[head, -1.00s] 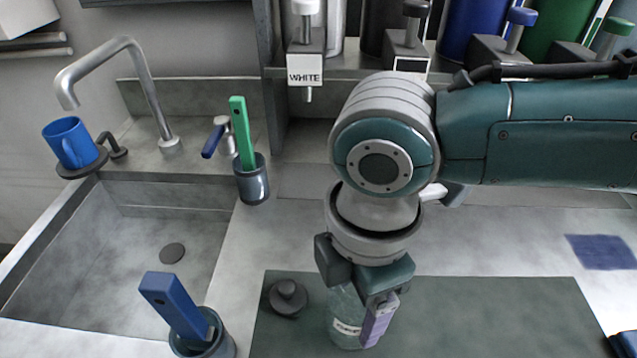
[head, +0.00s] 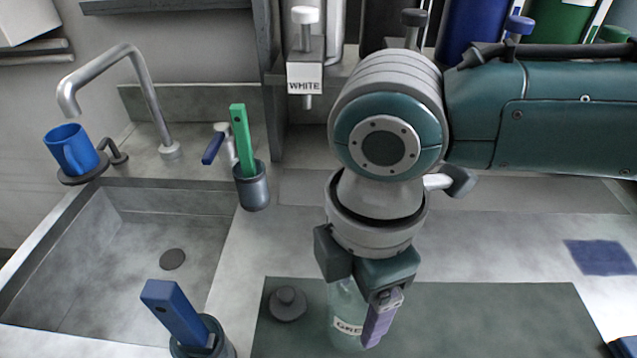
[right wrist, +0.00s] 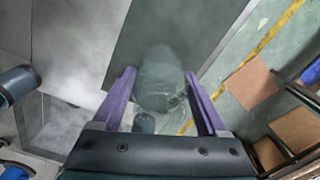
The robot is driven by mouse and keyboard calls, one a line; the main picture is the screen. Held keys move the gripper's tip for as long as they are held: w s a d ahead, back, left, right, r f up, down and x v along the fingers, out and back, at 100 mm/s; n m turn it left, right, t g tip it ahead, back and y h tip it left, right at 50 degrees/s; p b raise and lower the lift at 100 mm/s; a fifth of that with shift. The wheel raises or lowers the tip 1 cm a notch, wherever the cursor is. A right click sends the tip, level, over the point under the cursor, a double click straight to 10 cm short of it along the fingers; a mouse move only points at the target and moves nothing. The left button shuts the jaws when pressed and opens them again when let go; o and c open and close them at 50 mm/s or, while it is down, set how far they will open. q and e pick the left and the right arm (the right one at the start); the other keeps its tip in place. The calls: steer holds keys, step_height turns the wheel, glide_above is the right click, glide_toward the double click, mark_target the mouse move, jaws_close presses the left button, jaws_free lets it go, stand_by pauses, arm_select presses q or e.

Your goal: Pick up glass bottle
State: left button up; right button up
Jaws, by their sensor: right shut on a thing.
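The glass bottle (head: 344,306) is pale, clear green with a white label whose visible letters begin "GRE". It stands over the dark green mat (head: 480,310) in the head view, partly hidden by my right gripper (head: 372,318). The right gripper points down and is shut on the bottle. In the right wrist view the bottle (right wrist: 160,80) lies between the purple fingers (right wrist: 162,100). I cannot tell whether the bottle's base touches the mat. My left gripper is not in view.
A dark round stopper-like piece (head: 288,304) is on the mat, left of the bottle. A dark cup (head: 225,347) with a blue-handled tool stands at the sink's front right; another cup (head: 252,190) holds a green one.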

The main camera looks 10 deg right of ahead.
step_height(320, 180, up, 18)
steer(key=p, duration=0.1)
steer(key=shift+d+m+p, duration=0.15)
steer(key=shift+m+p, duration=0.15)
steer(key=shift+p, duration=0.05)
steer(key=d+r+m, duration=0.1)
steer(key=m, duration=0.1)
steer(key=w+d+r+m, duration=0.1)
steer(key=r+m, duration=0.1)
steer(key=m, duration=0.1)
steer(key=d+r+m, duration=0.2)
steer(key=m, duration=0.1)
steer(key=shift+w+r, duration=0.15)
steer(key=shift+w, duration=0.2)
steer(key=d+r+m+p, duration=0.2)
steer(key=r+m+p, duration=0.3)
steer(key=r+p, duration=1.6)
steer(key=d+r+m+p, duration=0.2)
steer(key=r+m+p, duration=0.4)
steer(key=r+p, duration=1.45)
steer(key=s+b, duration=0.1)
steer(key=s, duration=0.1)
steer(key=s+b, duration=0.1)
steer(key=s, duration=0.2)
steer(key=shift+s+a+r+b, duration=0.1)
steer(key=shift+s+a+b, duration=0.1)
steer(key=shift+s+b, duration=0.1)
